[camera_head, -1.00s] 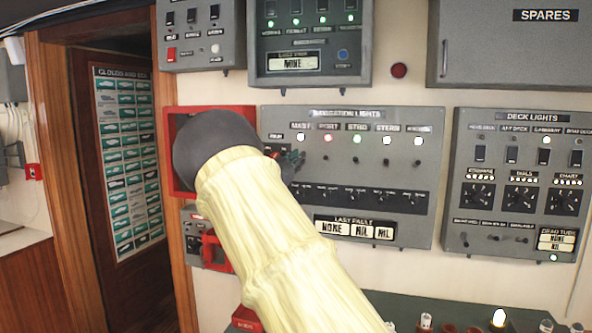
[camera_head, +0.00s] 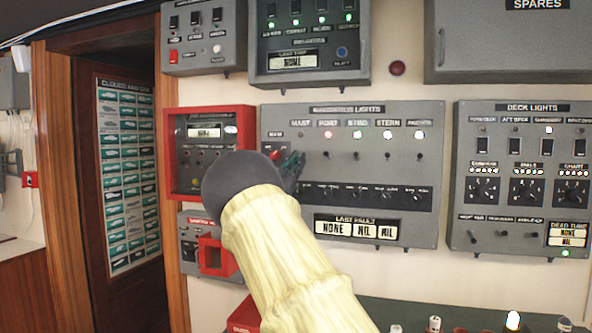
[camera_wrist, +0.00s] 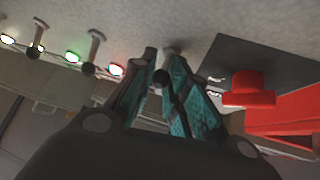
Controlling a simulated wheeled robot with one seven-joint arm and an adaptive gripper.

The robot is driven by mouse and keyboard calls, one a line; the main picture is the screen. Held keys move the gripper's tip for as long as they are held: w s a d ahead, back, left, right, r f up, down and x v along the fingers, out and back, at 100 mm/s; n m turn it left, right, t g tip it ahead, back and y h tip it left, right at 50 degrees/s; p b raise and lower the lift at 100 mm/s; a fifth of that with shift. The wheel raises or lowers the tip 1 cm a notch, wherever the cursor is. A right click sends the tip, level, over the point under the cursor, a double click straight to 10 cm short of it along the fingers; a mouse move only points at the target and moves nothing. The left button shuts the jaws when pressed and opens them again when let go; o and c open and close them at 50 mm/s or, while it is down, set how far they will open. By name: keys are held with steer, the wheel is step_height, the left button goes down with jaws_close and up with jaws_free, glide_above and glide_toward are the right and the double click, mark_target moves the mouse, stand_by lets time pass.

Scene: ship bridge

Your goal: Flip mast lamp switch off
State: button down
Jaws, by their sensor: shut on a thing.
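The grey navigation lights panel (camera_head: 345,222) is on the wall, with a row of toggle switches under its lamps. The mast lamp (camera_head: 301,135) at the left of the row looks dark; the port lamp (camera_head: 328,134) glows red and the others are lit. My gripper (camera_head: 296,160) is at the mast switch and hides it in the head view. In the wrist view, my teal fingertips (camera_wrist: 165,78) are shut around the dark round tip of the mast switch (camera_wrist: 161,77). The port switch (camera_wrist: 95,45) stands free beside them.
A red switch (camera_wrist: 250,88) is close to my fingers, on the side away from the port switch. A red-framed box (camera_head: 168,150) is left of the panel. The deck lights panel (camera_head: 515,243) is on the right.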

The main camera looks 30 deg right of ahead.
steer(key=shift+d+f+h+b, duration=0.2)
steer(key=shift+h+b, duration=0.1)
steer(key=shift+b, duration=0.1)
steer(key=c, duration=1.5)
jaws_free()
steer(key=shift+o, duration=0.4)
steer(key=shift+d+f, duration=0.1)
steer(key=shift+d, duration=0.05)
steer(key=shift+a, duration=0.4)
steer(key=v, duration=1.1)
steer(key=shift+f, duration=0.25)
steer(key=shift+a, duration=0.1)
